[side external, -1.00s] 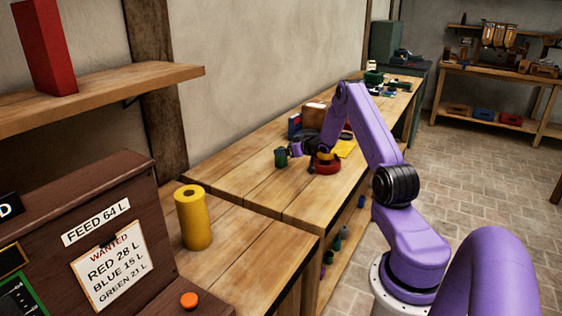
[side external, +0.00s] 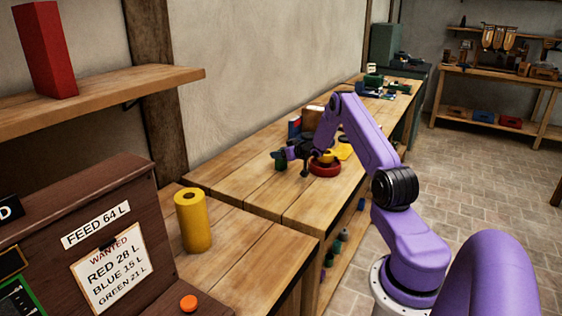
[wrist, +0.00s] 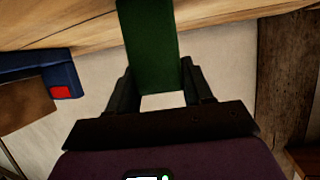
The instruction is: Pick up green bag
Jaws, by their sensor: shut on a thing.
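A dark green block-like thing, which I take to be the green bag (wrist: 148,45), stands between the two dark fingers of my gripper (wrist: 158,82) in the wrist view. My gripper is shut on it, and its far end reaches out beyond the fingertips. In the side external view the green bag is small and dark (side external: 280,163), at the end of my gripper (side external: 279,155) over the bench. I cannot tell there whether it touches the bench top.
A red round thing with yellow on it (side external: 325,167) is on the bench right of my gripper. Blue and brown things (side external: 303,124) stand behind. A yellow cylinder (side external: 193,219) stands on the near bench (side external: 262,250). The bench top left of my gripper is clear.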

